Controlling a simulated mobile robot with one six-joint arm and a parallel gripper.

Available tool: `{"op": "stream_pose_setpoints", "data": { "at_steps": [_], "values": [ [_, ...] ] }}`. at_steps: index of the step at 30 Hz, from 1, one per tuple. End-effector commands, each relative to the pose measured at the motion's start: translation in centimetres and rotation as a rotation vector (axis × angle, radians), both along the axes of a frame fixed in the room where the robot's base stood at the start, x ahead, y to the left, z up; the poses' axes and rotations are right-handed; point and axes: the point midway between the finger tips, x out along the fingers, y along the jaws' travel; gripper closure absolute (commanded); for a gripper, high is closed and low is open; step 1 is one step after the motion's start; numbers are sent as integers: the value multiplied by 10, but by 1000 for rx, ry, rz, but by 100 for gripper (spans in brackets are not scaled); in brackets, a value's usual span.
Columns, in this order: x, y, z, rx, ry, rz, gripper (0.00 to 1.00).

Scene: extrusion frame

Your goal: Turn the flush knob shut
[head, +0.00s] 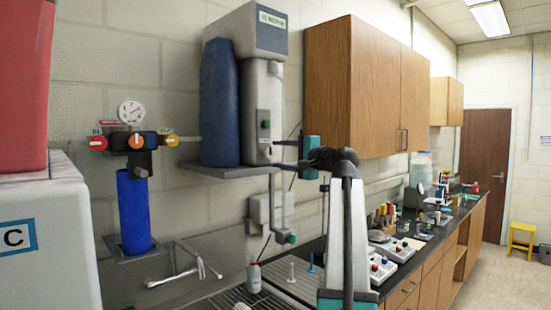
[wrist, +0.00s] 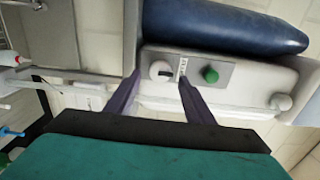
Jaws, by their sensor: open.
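The white dispenser (head: 262,85) hangs on the wall, a blue tank (head: 220,105) beside it. In the wrist view its grey front panel (wrist: 190,92) carries a round white knob (wrist: 160,69), a green knob (wrist: 209,75) and a lettered strip between them. The lettering is too small to read, so I cannot confirm which knob is the flush knob. My gripper (head: 277,152) is open in front of the panel. In the wrist view its two dark fingers (wrist: 158,78) stand either side of the white knob, with no clear contact. Its dial mark is blurred.
A shelf (head: 225,172) carries the tank beneath the panel's level. At the left, a blue filter (head: 133,210) has red, orange and yellow knobs and a gauge. A wooden cabinet (head: 365,85) hangs close right of my gripper. A sink tap (head: 190,265) and a cluttered counter lie below.

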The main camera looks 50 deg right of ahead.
Motion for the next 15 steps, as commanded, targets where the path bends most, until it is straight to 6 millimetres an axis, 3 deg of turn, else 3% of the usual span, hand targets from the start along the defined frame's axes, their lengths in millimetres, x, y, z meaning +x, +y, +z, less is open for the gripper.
{"op": "stream_pose_setpoints", "data": {
  "at_steps": [15],
  "values": [
    [-83,5,-2,0,-2,-3,52]
  ]
}}
